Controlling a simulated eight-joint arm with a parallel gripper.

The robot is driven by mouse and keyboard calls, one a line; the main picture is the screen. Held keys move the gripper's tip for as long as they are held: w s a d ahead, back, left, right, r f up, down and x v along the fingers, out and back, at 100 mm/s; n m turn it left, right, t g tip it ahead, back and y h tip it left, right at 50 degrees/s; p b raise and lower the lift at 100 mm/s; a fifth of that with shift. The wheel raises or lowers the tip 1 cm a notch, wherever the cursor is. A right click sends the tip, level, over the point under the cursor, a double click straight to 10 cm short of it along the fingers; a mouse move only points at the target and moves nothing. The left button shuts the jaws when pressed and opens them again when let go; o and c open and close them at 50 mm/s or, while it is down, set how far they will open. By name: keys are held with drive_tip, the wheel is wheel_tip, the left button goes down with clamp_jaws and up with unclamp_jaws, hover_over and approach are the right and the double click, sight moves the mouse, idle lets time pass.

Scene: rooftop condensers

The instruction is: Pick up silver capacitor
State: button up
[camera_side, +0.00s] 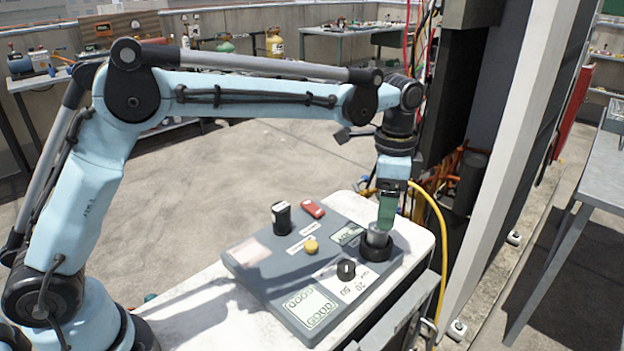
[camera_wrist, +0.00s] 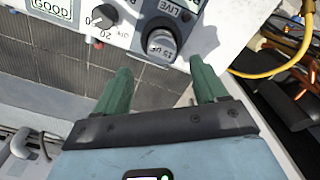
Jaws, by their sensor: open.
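The silver capacitor (camera_side: 377,235) stands upright in a round black holder (camera_side: 369,252) at the right end of a grey test board. In the wrist view, its top (camera_wrist: 162,43) shows a label that seems to read "15 uF". My gripper (camera_side: 387,213) points down just above the capacitor, its green fingers overlapping it in the side view. In the wrist view, my gripper (camera_wrist: 159,65) is open and empty, and the capacitor appears just beyond the gap between the fingertips. Whether a finger touches it cannot be told.
The grey board (camera_side: 262,285) carries a black cylinder (camera_side: 281,218), a red part (camera_side: 313,209), a yellow button (camera_side: 311,246) and a black dial (camera_side: 346,269). A yellow hose (camera_side: 441,235) curves close by on the right, near a tall open cabinet (camera_side: 520,140).

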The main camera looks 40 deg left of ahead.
sight(377, 239)
drive_tip(key=shift+a+f, duration=0.2)
drive_tip(key=shift+f, duration=1.45)
drive_tip(key=shift+a+f, duration=0.15)
drive_tip(key=shift+f, duration=1.45)
drive_tip(key=shift+c, duration=0.3)
drive_tip(key=c, duration=1.1)
drive_tip(key=shift+r, duration=0.15)
